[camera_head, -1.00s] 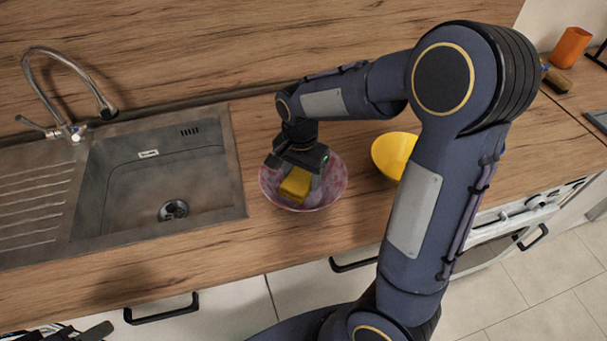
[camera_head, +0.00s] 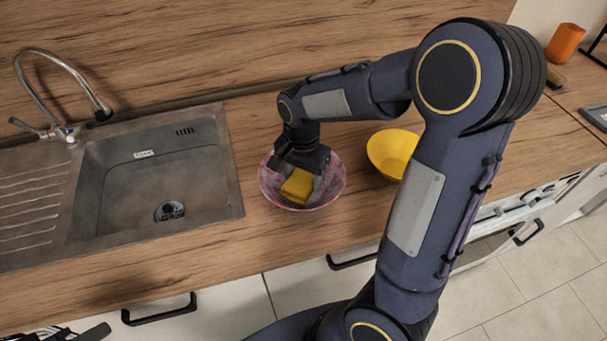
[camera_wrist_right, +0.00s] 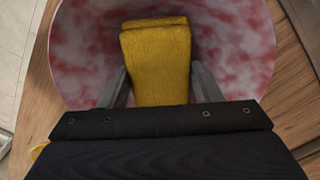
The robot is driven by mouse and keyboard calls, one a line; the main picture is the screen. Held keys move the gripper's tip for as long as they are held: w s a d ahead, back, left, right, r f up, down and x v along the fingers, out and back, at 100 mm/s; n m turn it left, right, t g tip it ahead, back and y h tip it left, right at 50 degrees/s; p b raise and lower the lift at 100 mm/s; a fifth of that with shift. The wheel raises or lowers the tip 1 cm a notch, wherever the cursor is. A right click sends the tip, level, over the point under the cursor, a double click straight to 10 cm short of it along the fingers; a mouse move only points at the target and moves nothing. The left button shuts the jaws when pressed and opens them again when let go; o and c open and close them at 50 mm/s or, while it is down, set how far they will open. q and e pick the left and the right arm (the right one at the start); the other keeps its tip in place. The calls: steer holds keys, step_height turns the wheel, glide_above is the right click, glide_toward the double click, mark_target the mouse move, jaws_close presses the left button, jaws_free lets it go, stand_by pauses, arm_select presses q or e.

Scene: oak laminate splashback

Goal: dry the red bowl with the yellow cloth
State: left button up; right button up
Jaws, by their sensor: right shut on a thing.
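The red bowl (camera_head: 331,187), mottled red and whitish, stands on the wooden counter to the right of the sink. It also fills the back of the right wrist view (camera_wrist_right: 237,50). My right gripper (camera_head: 299,178) reaches down into the bowl, shut on the folded yellow cloth (camera_head: 297,187). In the right wrist view the cloth (camera_wrist_right: 158,62) is between the two fingers and lies over the bowl's inside; whether it touches the bowl's surface I cannot tell. My left gripper is not in view.
A yellow bowl (camera_head: 388,152) stands to the right of the red bowl, partly behind my arm. The steel sink (camera_head: 150,185) with its tap (camera_head: 60,90) is on the left. An orange cup (camera_head: 564,43) is at the far right. Counter in front of the bowl is clear.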

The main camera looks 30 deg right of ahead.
steer(key=shift+w+a+r, duration=0.15)
steer(key=shift+w+a, duration=0.25)
steer(key=shift+w, duration=0.25)
steer(key=shift+r, duration=0.1)
step_height(320, 180, up, 13)
steer(key=p, duration=0.9)
steer(key=shift+s+d+r, duration=0.2)
steer(key=shift+s+d, duration=0.05)
steer(key=shift+s, duration=0.15)
steer(key=f, duration=0.5)
steer(key=shift+w+a+b, duration=0.1)
steer(key=shift+w+b, duration=0.1)
steer(key=shift+b, duration=0.2)
steer(key=shift+s+f+b, duration=0.15)
steer(key=shift+f+b, duration=0.55)
steer(key=shift+f, duration=0.05)
steer(key=shift+f+b, duration=0.7)
steer(key=shift+f, duration=0.2)
steer(key=shift+f, duration=0.2)
